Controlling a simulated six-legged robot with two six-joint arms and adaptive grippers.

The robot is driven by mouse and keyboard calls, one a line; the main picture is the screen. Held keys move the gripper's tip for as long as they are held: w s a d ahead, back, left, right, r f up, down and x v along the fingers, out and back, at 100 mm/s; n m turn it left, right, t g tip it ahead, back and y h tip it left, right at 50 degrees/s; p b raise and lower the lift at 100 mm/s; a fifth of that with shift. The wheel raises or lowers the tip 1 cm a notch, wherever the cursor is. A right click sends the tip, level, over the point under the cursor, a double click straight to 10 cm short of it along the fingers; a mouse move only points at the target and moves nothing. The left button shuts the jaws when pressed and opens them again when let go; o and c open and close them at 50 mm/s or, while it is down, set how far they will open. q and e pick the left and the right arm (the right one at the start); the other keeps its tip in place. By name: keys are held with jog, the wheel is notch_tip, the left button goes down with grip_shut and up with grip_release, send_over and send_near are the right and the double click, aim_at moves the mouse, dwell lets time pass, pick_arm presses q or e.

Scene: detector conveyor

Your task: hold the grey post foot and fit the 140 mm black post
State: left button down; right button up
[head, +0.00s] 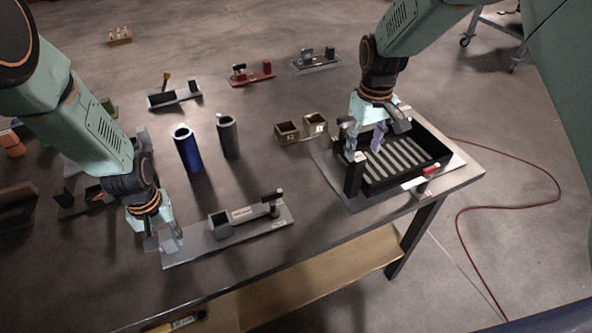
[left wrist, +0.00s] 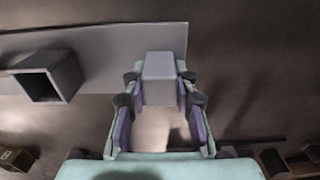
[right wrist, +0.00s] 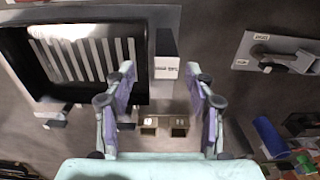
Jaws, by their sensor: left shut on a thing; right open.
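The grey post foot, a light grey block, sits between my left gripper's (head: 168,246) fingers in the left wrist view (left wrist: 158,76). The fingers are shut on it at the end of a grey plate (head: 262,227). The plate bears a hollow square socket (head: 220,224), also in the left wrist view (left wrist: 46,80), and a black lever part (head: 272,200). The black post (head: 354,176) stands upright beside the black slatted tray. In the right wrist view the post (right wrist: 166,48) shows a white label. My right gripper (head: 365,146) is open above it, fingers apart, not visibly touching it.
The black tray (head: 441,157) rests on a grey board at the table's right end. Two brown square sockets (head: 287,133) stand left of it. A blue cylinder (head: 188,150) and a dark cylinder (head: 228,138) stand mid-table. A red fixture (head: 253,77) is farther back.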

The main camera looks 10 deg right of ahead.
aim_at(356, 170)
jog(key=shift+a+f, duration=0.2)
jog(key=shift+f, duration=1.75)
jog(key=shift+a+f, duration=0.2)
jog(key=shift+f, duration=1.75)
jog(key=shift+s, duration=0.1)
jog(key=shift+c, duration=0.5)
grip_shut()
